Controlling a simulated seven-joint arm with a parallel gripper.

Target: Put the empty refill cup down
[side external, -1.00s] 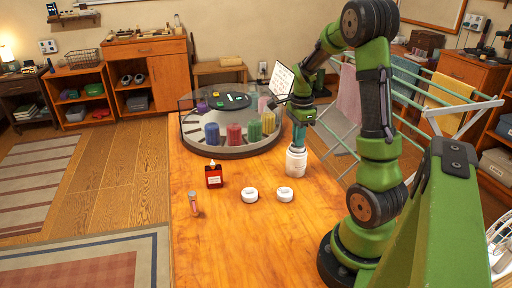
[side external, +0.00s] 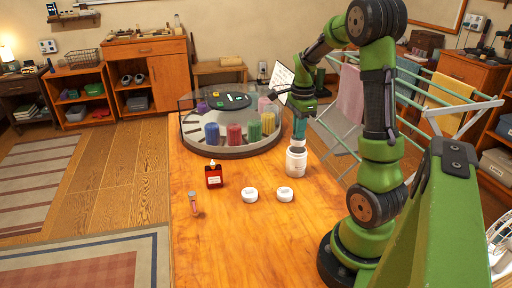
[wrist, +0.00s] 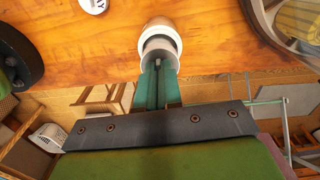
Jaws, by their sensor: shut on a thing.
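My gripper (side external: 299,137) is shut on a small pale cup, the refill cup (side external: 298,144), directly above a white jar (side external: 296,163) standing on the wooden table (side external: 235,240). In the wrist view, the teal fingers (wrist: 157,72) close on the greyish-white cup (wrist: 160,48). The white jar (wrist: 160,27) shows just beyond it. I cannot tell whether the cup touches the jar's mouth. The inside of the cup is not clear.
Two round white lids (side external: 249,195) (side external: 285,194) lie in front of the jar. A red bottle (side external: 213,177) and a small vial (side external: 194,204) stand further left. A round clear-walled carousel (side external: 232,152) with coloured containers is behind. The front table is clear.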

